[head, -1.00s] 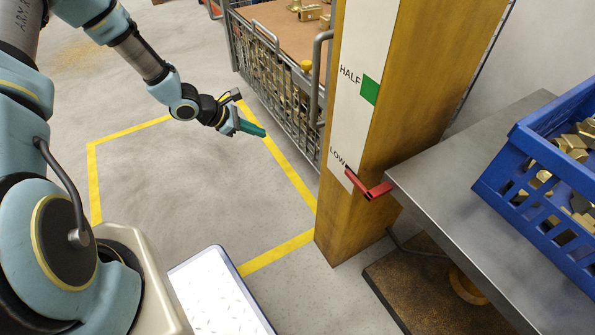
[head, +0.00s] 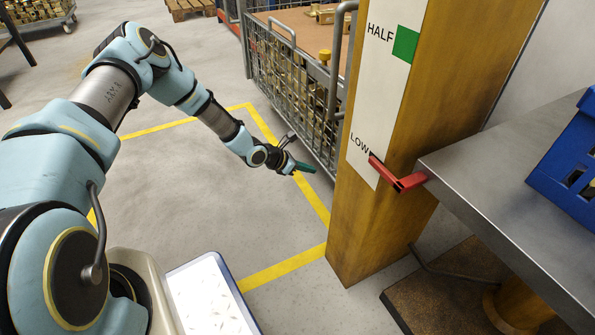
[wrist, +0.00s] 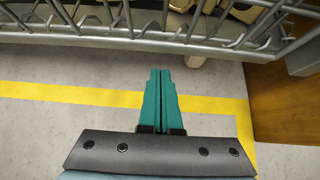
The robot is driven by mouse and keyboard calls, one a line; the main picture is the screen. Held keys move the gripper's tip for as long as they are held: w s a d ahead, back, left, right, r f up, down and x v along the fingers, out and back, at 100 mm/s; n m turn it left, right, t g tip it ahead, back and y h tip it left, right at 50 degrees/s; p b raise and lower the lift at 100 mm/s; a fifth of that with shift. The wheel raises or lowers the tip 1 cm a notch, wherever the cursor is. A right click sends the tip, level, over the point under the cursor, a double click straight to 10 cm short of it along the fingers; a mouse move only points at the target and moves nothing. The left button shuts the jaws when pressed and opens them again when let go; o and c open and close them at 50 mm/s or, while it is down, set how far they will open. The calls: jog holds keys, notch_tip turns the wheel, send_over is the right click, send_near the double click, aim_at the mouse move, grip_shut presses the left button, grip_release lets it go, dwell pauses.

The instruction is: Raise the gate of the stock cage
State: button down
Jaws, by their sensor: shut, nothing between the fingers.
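The stock cage (head: 292,85) is a grey wire cage full of brass pieces, standing beyond the yellow floor line in the head view. Its near side, with a grey tubular handle (head: 283,30) at the top, faces my arm; I cannot tell whether this side is the gate. My gripper (head: 305,168) has green fingers and is shut and empty, in front of the cage's lower part and apart from it. In the wrist view the shut fingers (wrist: 161,98) point toward the cage's bottom rail (wrist: 120,42), with floor between them.
A wooden post (head: 400,150) with HALF and LOW marks and a red pointer (head: 393,174) stands right of the cage. A steel table (head: 500,190) with a blue crate (head: 568,165) is at right. Yellow floor tape (head: 285,268) borders clear floor.

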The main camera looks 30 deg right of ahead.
jog(key=r, duration=0.1)
jog(key=r+b, duration=0.1)
jog(key=r, duration=0.1)
jog(key=shift+d+r, duration=0.2)
jog(key=shift+d, duration=0.2)
